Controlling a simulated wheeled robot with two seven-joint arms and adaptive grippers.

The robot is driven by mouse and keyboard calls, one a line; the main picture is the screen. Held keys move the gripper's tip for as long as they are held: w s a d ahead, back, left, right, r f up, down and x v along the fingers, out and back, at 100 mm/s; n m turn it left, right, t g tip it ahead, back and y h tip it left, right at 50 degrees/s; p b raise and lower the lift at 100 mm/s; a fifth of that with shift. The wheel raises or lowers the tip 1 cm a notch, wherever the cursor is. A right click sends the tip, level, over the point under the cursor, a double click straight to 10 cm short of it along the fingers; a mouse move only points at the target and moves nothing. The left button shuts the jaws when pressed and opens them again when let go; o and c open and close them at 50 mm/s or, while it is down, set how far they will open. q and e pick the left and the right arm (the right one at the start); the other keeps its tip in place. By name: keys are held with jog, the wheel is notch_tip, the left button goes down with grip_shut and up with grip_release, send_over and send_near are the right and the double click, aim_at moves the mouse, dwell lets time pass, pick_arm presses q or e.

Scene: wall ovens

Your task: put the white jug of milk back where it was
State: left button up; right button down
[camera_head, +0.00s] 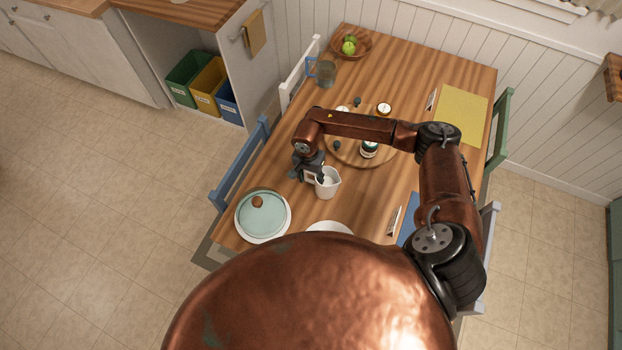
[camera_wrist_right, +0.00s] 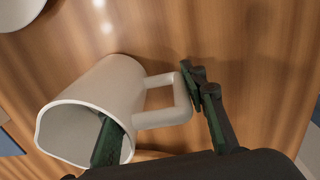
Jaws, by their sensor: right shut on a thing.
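In the right wrist view the jug (camera_wrist_right: 90,95) lies slanted across the picture, mouth toward the lower left. My right gripper (camera_wrist_right: 150,105) has one dark green finger at the mouth, apparently inside, and the other beyond the handle. I cannot tell whether the jug's base touches the table. Its contents cannot be made out. My left gripper is not in view.
A round wooden board (camera_head: 345,152) with small jars lies behind, partly under my arm. A white plate (camera_head: 330,227) is nearer me. A fruit bowl (camera_head: 366,44) and yellow mat (camera_head: 461,113) are farther back.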

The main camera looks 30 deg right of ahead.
jog(key=shift+w+f, duration=0.1)
jog(key=shift+f, duration=0.05)
jog(key=shift+f, duration=0.15)
jog(key=c, duration=1.2)
grip_release()
jog(key=r, duration=1.2)
jog(key=shift+w+a+r+b, duration=0.1)
jog(key=shift+a+r+b, duration=0.1)
jog(key=shift+r+b, duration=0.1)
jog(key=shift+f, duration=0.1)
